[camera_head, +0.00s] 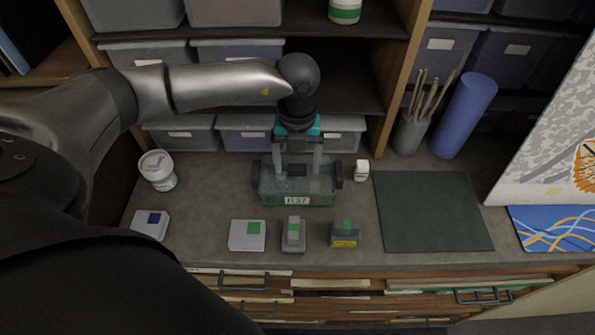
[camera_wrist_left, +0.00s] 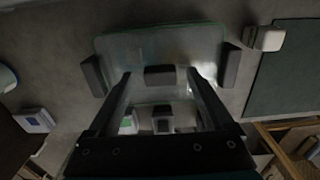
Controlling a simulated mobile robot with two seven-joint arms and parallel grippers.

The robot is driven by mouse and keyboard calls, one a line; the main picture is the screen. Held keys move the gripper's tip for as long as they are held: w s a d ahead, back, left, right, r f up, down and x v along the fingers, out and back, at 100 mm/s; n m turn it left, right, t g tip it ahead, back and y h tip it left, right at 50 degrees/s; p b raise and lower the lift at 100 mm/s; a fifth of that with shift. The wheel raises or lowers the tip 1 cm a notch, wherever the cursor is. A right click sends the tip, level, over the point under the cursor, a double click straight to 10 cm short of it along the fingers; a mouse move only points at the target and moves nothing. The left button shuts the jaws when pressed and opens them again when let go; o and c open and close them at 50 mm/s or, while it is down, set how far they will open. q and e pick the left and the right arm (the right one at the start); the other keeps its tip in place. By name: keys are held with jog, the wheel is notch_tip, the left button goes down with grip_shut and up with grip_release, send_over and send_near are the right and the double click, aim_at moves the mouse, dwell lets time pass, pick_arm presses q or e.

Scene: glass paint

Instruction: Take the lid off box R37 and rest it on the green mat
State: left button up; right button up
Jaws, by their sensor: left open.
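Box R37 (camera_head: 296,200) is a translucent greenish box with a white front label, standing on the grey worktop. Its clear lid (camera_wrist_left: 140,44) is on it, with a dark block-shaped handle (camera_wrist_left: 160,75) in the middle and a dark block at each side. My left gripper (camera_head: 300,174) is open and points down over the lid. In the left wrist view its fingertips (camera_wrist_left: 159,77) are on either side of the handle, with gaps showing. The green mat (camera_head: 430,212) lies bare to the right of the box. My right gripper is not in view.
A small white container (camera_head: 361,171) stands between box and mat. A white jar (camera_head: 158,170) is at left. Several small boxes, including a white one with a green square (camera_head: 247,235), line the front. Shelf bins (camera_head: 180,133) and a blue roll (camera_head: 464,115) stand behind.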

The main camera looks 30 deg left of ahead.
pick_arm(q)
jog(key=shift+c, duration=0.2)
grip_shut()
dwell(0.4)
jog(key=shift+r, duration=0.15)
